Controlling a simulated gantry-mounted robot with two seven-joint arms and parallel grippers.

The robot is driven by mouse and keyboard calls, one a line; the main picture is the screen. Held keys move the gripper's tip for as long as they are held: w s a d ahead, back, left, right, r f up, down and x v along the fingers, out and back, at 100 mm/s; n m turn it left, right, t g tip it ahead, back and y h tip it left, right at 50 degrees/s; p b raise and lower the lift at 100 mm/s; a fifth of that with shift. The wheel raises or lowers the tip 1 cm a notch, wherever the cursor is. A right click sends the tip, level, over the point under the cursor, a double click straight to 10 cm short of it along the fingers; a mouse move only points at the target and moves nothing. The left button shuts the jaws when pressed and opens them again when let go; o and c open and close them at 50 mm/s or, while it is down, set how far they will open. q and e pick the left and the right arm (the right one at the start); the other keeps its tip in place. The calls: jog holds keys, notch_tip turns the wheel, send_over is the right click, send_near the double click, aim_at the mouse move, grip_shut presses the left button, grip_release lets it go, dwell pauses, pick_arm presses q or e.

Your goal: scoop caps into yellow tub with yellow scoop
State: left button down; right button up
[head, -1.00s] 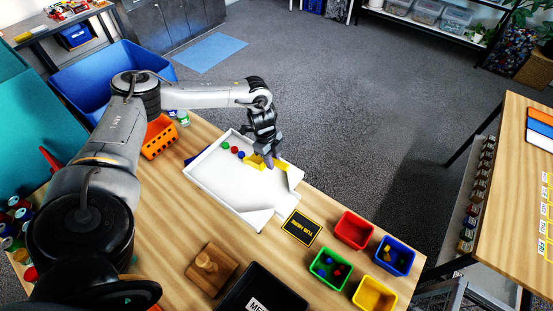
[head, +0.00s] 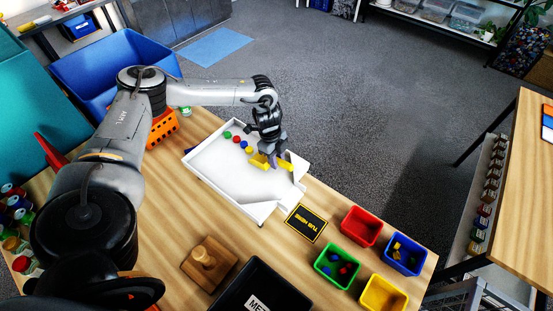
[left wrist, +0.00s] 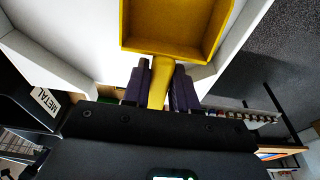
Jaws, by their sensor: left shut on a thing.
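My left gripper (head: 271,159) is shut on the handle of the yellow scoop (head: 259,162), over the white tray (head: 235,199). In the left wrist view the gripper (left wrist: 160,85) grips the handle, and the scoop's pan (left wrist: 170,25) looks empty where it shows. A green cap (head: 228,134), a red cap (head: 237,139) and a blue cap (head: 243,143) lie in a row near the tray's far side, beyond the scoop. The yellow tub (head: 384,296) stands at the table's front right and looks empty. My right gripper is not in view.
A red tub (head: 361,227), a blue tub (head: 403,254) and a green tub (head: 337,264) stand around the yellow one. The blue and green tubs hold small pieces. A black sign (head: 306,223), a wooden block with a knob (head: 208,263) and a black bin (head: 262,290) are nearby.

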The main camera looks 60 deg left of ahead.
pick_arm(q)
jog(key=shift+f, duration=0.15)
dwell(0.4)
jog(key=shift+a, duration=0.1)
jog(key=shift+s+a, duration=0.4)
jog(key=shift+a, duration=0.45)
jog(key=shift+s+a, duration=0.35)
jog(key=shift+a, duration=0.5)
jog(key=shift+s+a, duration=0.4)
jog(key=shift+a, duration=0.5)
jog(key=shift+s+a, duration=0.35)
jog(key=shift+a, duration=0.5)
jog(key=shift+s+a, duration=0.35)
jog(key=shift+a, duration=0.5)
jog(key=shift+s+a, duration=0.35)
jog(key=shift+a, duration=0.5)
jog(key=shift+s+a, duration=0.25)
jog(key=shift+a, duration=0.4)
jog(key=shift+s+a, duration=0.3)
jog(key=shift+a, duration=0.35)
jog(key=shift+s+a, duration=0.25)
jog(key=shift+a, duration=0.4)
